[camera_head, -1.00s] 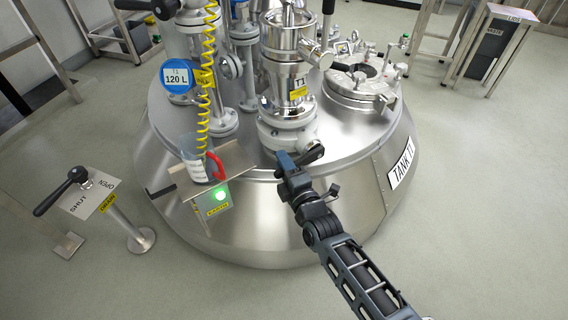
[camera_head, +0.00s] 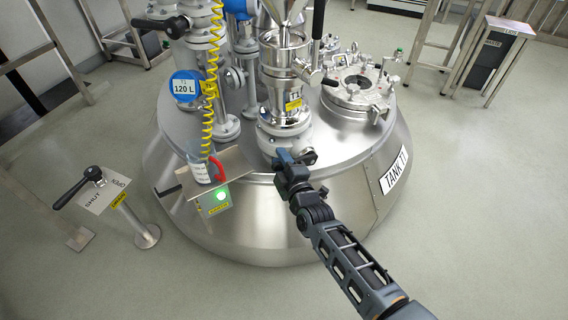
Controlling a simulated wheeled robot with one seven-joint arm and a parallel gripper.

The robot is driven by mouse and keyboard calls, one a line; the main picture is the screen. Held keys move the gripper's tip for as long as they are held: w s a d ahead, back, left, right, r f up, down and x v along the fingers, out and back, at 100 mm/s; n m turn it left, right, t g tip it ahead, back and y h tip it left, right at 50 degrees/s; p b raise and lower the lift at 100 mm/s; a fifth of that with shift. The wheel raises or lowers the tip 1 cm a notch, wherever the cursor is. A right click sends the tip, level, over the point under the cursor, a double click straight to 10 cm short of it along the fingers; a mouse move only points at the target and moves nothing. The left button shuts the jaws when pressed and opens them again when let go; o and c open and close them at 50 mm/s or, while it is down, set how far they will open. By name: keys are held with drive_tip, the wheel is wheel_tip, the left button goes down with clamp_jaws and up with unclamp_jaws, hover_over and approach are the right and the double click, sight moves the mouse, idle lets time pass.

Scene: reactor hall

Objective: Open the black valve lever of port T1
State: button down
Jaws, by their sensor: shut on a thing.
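The jaws and the lever are both dark and overlap, so the exact grip and the lever's pivot are hard to make out.
A sample shelf (camera_head: 238,168) with a clear beaker (camera_head: 201,170) and red handle is left of my gripper. A yellow coiled hose (camera_head: 208,95) hangs above it. A SHUT/OPEN lever stand (camera_head: 103,192) is at left.

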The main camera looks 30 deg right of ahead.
drive_tip(key=d+r+m+b, duration=0.1)
drive_tip(key=m+b, duration=0.1)
drive_tip(key=b, duration=0.1)
drive_tip(key=d+r+m+b, duration=0.1)
drive_tip(key=r+m+b, duration=0.1)
drive_tip(key=d+r+m+y+b, duration=0.1)
drive_tip(key=m+b, duration=0.1)
drive_tip(key=b, duration=0.1)
drive_tip(key=shift+w+d+r+g+b, duration=0.1)
drive_tip(key=shift+d+r+g+b, duration=0.05)
drive_tip(key=shift+d+g+b, duration=0.2)
drive_tip(key=d+m, duration=0.1)
drive_tip(key=d+r+m+b, duration=0.1)
drive_tip(key=m, duration=0.1)
drive_tip(key=shift+d+r+y, duration=0.15)
drive_tip(key=shift+d+y, duration=0.1)
drive_tip(key=shift+y, duration=0.15)
drive_tip(key=shift+w+d+r+m+g+y+b, duration=0.15)
drive_tip(key=shift+d+m+b, duration=0.25)
drive_tip(key=shift+d+m, duration=0.4)
drive_tip(key=shift+s+d+r+m+g+y+b, duration=0.1)
drive_tip(key=shift+d+m+y+b, duration=0.2)
drive_tip(key=shift+d+m, duration=0.45)
drive_tip(key=c, duration=0.9)
unclamp_jaws()
drive_tip(key=shift+c, duration=0.2)
drive_tip(key=shift+a, duration=0.1)
